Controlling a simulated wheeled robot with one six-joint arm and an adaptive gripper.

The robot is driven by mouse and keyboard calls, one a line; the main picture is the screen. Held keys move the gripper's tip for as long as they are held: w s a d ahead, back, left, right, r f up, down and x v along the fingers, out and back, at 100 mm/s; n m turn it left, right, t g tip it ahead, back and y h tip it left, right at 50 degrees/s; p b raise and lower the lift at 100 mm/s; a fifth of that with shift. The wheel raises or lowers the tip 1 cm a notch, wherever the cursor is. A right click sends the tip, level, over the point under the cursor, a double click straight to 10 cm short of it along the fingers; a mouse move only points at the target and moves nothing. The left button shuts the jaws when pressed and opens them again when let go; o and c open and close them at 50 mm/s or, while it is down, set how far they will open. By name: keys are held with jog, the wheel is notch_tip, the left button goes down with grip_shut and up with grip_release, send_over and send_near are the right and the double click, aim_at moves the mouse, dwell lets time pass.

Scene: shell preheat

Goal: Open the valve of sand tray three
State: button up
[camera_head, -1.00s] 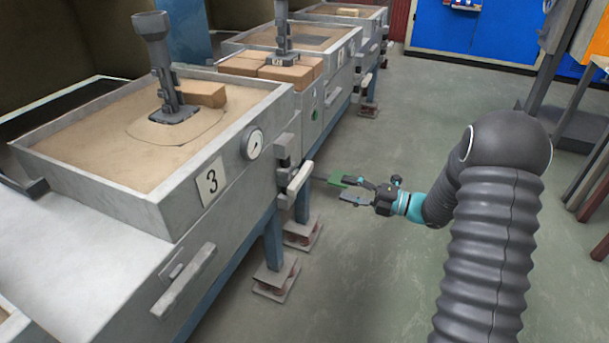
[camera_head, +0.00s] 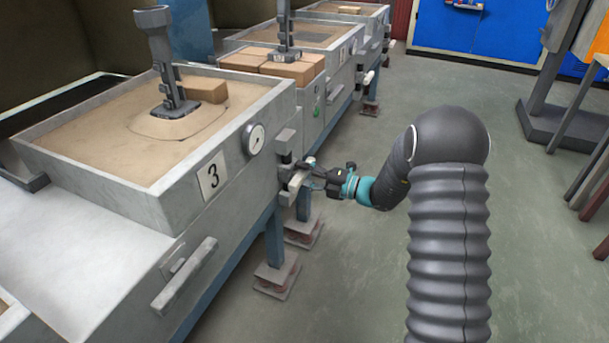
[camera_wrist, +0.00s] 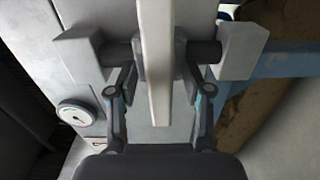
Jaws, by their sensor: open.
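Sand tray three (camera_head: 170,207) is a grey metal box of sand with a "3" plate (camera_head: 212,175) and a round gauge (camera_head: 254,139) on its side. Its valve has a pale lever handle (camera_head: 298,181) at the tray's right corner. My gripper (camera_head: 312,178) is at this handle. In the wrist view the handle (camera_wrist: 156,70) is a long pale bar on a dark shaft between two grey brackets. My open gripper (camera_wrist: 160,105) has one finger on each side of the bar, apart from it. The gauge also shows in the wrist view (camera_wrist: 76,113).
Another bar handle (camera_head: 185,275) is on the lower front of the tray. A grey tool (camera_head: 172,104) and a brown block (camera_head: 205,90) stand on the sand. More trays stand behind.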

jog(key=shift+w+a, duration=0.1)
jog(key=shift+a, duration=0.15)
grip_shut()
jog(key=shift+d, duration=0.3)
jog(key=shift+a, duration=0.1)
